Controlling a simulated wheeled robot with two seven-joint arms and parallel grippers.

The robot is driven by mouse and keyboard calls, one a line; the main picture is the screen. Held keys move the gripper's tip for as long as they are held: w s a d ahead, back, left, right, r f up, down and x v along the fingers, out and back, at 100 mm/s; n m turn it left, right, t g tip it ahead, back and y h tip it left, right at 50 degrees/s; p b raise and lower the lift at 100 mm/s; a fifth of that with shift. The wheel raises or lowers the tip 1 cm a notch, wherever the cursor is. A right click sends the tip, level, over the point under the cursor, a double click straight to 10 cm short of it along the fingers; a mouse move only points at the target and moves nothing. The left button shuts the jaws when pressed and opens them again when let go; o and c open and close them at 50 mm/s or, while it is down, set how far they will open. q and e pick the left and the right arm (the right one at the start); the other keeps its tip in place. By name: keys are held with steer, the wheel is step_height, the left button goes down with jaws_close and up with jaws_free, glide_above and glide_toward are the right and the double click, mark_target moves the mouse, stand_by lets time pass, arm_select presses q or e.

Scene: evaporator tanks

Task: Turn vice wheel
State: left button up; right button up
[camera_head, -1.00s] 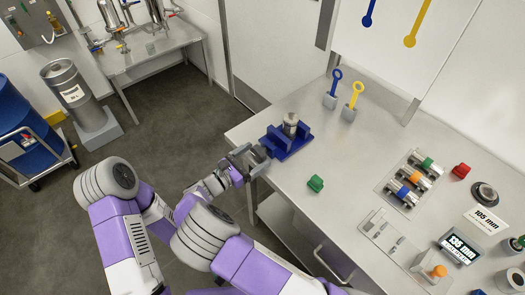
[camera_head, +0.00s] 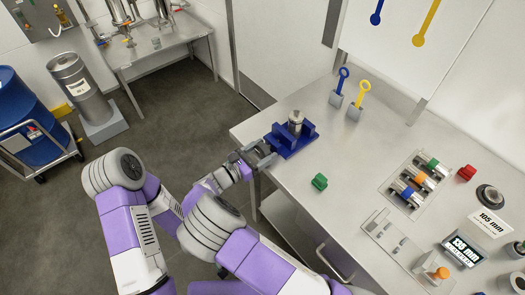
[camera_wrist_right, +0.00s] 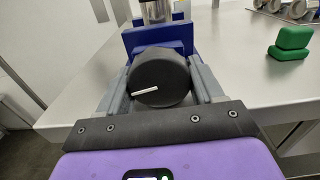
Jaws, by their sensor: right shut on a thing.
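A blue vice (camera_head: 292,140) stands on the steel table near its left edge, with a grey metal cylinder (camera_head: 296,121) upright between its jaws. In the right wrist view the vice's blue body (camera_wrist_right: 158,42) is straight ahead. Its wheel is a round black knob (camera_wrist_right: 162,78) with a white line that tilts slightly up to the right. My right gripper (camera_head: 262,154) is at the vice's front. In the wrist view its two grey fingers (camera_wrist_right: 161,88) are on either side of the knob, shut on it. My left gripper is not in view.
A green block (camera_head: 319,181) lies on the table (camera_head: 285,215) right of my gripper. Blue and yellow ring-handled tools (camera_head: 360,95) stand behind the vice. Coloured cylinders (camera_head: 415,181) lie in a rack further right, by a red block (camera_head: 466,173).

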steer(key=shift+n+p, duration=0.6)
steer(key=o, duration=1)
